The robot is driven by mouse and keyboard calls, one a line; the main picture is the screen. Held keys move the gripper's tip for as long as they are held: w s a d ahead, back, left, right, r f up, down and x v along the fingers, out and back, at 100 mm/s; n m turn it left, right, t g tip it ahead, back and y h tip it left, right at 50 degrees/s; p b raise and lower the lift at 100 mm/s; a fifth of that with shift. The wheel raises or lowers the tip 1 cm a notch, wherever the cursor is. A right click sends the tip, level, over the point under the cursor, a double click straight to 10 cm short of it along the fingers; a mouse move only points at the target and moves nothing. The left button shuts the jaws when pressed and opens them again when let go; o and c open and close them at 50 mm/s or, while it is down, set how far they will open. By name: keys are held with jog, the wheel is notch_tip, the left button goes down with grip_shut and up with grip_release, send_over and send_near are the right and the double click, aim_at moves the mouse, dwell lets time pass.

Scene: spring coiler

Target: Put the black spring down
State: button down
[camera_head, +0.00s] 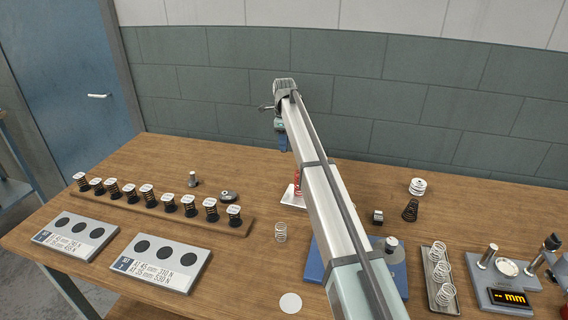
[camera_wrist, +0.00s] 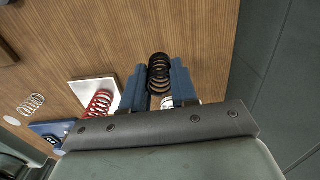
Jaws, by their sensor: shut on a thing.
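In the wrist view my gripper (camera_wrist: 159,88) has its blue fingers shut on a black spring (camera_wrist: 159,70), with the coils showing between and past the fingertips. A small white piece shows below the spring between the fingers; I cannot tell what it is. In the head view my gripper (camera_head: 281,137) is raised over the back of the wooden table (camera_head: 235,165), near the wall. The held spring cannot be made out there. Another dark spring (camera_head: 410,210) stands on the table to the right of my arm.
A red spring (camera_head: 297,184) is at a white plate (camera_head: 290,196), partly behind my arm. A pale spring (camera_head: 281,232) stands in front. A long rack (camera_head: 158,212) of black springs with white tops and two grey panels (camera_head: 77,237) are left. A spring tray (camera_head: 440,283) and gauge (camera_head: 512,298) are right.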

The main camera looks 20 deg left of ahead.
jog(key=shift+f, duration=3.95)
jog(key=shift+f, duration=0.2)
jog(key=c, duration=0.9)
grip_release()
jog(key=shift+o, duration=0.2)
notch_tip(320, 180, up, 12)
jog(key=shift+r, duration=0.2)
